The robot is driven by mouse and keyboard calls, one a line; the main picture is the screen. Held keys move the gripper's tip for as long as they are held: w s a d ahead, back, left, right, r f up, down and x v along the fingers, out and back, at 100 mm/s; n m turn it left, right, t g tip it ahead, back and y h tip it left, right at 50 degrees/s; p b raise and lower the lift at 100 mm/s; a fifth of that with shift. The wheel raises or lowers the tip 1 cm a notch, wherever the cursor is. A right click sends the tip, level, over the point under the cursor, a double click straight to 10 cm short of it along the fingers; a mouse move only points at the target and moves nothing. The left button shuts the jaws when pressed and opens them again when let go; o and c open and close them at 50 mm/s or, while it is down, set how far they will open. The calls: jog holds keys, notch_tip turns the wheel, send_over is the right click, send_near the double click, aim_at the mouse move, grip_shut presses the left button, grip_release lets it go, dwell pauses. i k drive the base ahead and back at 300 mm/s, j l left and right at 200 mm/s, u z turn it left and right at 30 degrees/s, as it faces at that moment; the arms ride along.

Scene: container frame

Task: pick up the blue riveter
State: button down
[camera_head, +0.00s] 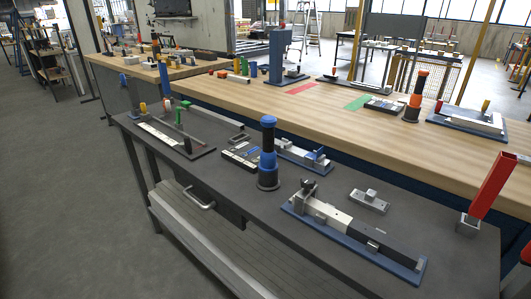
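The blue riveter (268,153) stands upright on the dark workbench (245,219), near its middle. It has a blue knob on top, a black neck, a blue middle and a dark, wider base. No other thing covers it in this view. My gripper is not in view.
A blue plate with a metal fixture (355,240) lies to its front right. A small dark tray (240,158) is close on its left, and another blue-based fixture (302,155) is close behind. A red bar (487,189) rises at the right. An orange-and-black tool (416,97) stands on the wooden bench (345,121) behind.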

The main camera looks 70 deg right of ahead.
aim_at(268, 164)
jog(key=k+z, duration=0.3)
jog(key=k+l+z, duration=0.25)
jog(key=i+z, duration=0.2)
jog(key=z, duration=0.2)
jog(key=i+z, duration=0.2)
jog(key=z, duration=0.15)
jog(key=i+j+z, duration=0.15)
jog(key=z, duration=0.25)
